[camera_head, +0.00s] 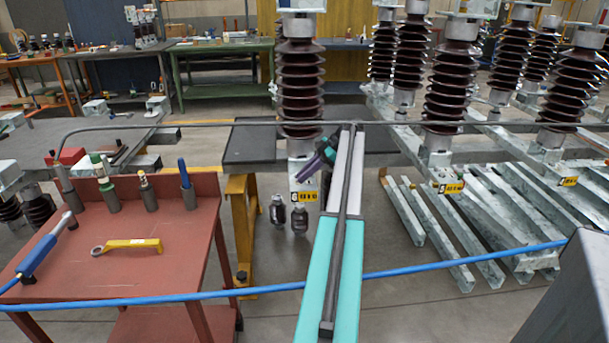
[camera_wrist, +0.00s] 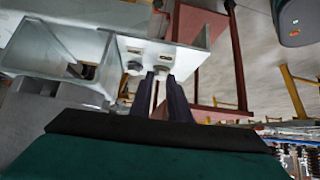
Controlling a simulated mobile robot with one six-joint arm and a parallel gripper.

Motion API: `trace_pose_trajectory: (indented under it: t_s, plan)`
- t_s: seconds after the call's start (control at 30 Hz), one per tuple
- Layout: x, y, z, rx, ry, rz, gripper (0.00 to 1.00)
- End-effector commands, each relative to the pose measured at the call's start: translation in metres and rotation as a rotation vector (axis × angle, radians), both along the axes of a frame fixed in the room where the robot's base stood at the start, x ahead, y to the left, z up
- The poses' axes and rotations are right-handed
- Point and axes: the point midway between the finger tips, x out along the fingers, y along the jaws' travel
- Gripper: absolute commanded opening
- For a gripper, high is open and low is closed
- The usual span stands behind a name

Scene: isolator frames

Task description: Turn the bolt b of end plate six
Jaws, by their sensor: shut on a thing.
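The end plate (camera_head: 302,170) is a pale metal plate under a brown ribbed insulator, with a yellow label (camera_head: 304,197) below it that seems to start with a 6. In the wrist view the plate (camera_wrist: 186,58) fills the upper middle and has slots in its face. One bolt head (camera_wrist: 135,67) sits at left, clear of my fingers. A second bolt (camera_wrist: 162,72) lies at the tips of my gripper (camera_wrist: 161,80), which is shut on it. No lettering shows which bolt is b. In the head view my gripper (camera_head: 308,172) reaches the plate from the right and hides part of it.
A red cart (camera_head: 150,215) at left carries a yellow wrench (camera_head: 127,246), a blue-handled tool (camera_head: 42,255) and upright holders. A dark table (camera_head: 255,145) stands behind the plate. Steel beams (camera_head: 440,240) lie on the floor at right. A blue cable (camera_head: 200,296) crosses the foreground.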

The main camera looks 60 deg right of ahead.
Motion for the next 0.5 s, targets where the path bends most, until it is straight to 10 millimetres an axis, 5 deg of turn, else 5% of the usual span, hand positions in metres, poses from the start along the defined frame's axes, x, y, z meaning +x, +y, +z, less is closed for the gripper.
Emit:
trace_pose_trajectory:
  t_s: [0.07,0.1,0.13,0.5]
  plan:
    - [-0.0004,0.0005,-0.0021,0.001,0.005,0.001,0.00]
    - [-0.0005,0.0005,-0.0022,0.001,0.004,0.001,0.21]
    - [-0.0004,0.0005,-0.0021,0.001,0.003,0.000,0.24]
    - [-0.0001,-0.0005,0.0008,0.000,0.002,0.000,0.24]
